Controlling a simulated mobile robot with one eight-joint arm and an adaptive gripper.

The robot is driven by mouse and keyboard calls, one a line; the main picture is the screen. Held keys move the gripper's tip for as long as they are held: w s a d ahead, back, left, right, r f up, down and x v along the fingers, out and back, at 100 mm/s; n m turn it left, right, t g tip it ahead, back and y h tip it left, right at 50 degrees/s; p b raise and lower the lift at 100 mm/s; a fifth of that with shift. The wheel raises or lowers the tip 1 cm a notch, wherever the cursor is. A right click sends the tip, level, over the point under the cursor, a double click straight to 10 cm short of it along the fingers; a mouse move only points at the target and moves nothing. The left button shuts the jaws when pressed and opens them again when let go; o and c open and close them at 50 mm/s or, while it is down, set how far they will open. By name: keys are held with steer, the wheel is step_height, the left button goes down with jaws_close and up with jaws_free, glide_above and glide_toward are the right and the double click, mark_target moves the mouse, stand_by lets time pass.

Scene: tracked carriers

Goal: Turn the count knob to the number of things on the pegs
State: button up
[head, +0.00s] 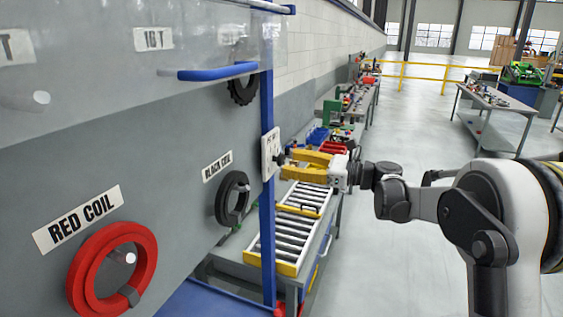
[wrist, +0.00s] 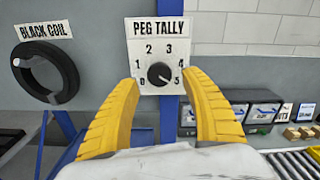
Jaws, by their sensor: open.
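The count knob (wrist: 158,73) is a dark round knob on a white PEG TALLY plate (wrist: 170,30) marked 0 to 5. Its pale mark seems to point lower right, near the 5. In the head view the plate (head: 271,153) is edge-on on a blue post. My gripper (wrist: 159,77) is open, its yellow fingers left and right of the knob with gaps visible; it also faces the plate in the head view (head: 284,164). On the grey board hang a red coil (head: 84,262), a black coil (head: 223,200) and a dark toothed ring (head: 242,91). A peg (head: 40,97) at upper left is bare.
A clear panel with a blue handle (head: 215,72) covers the board's upper part. The blue post (head: 267,235) stands beside the board. A roller conveyor (head: 285,232) lies below my gripper.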

mark_target(284, 161)
steer(key=shift+x, duration=1.6)
steer(key=c, duration=1.2)
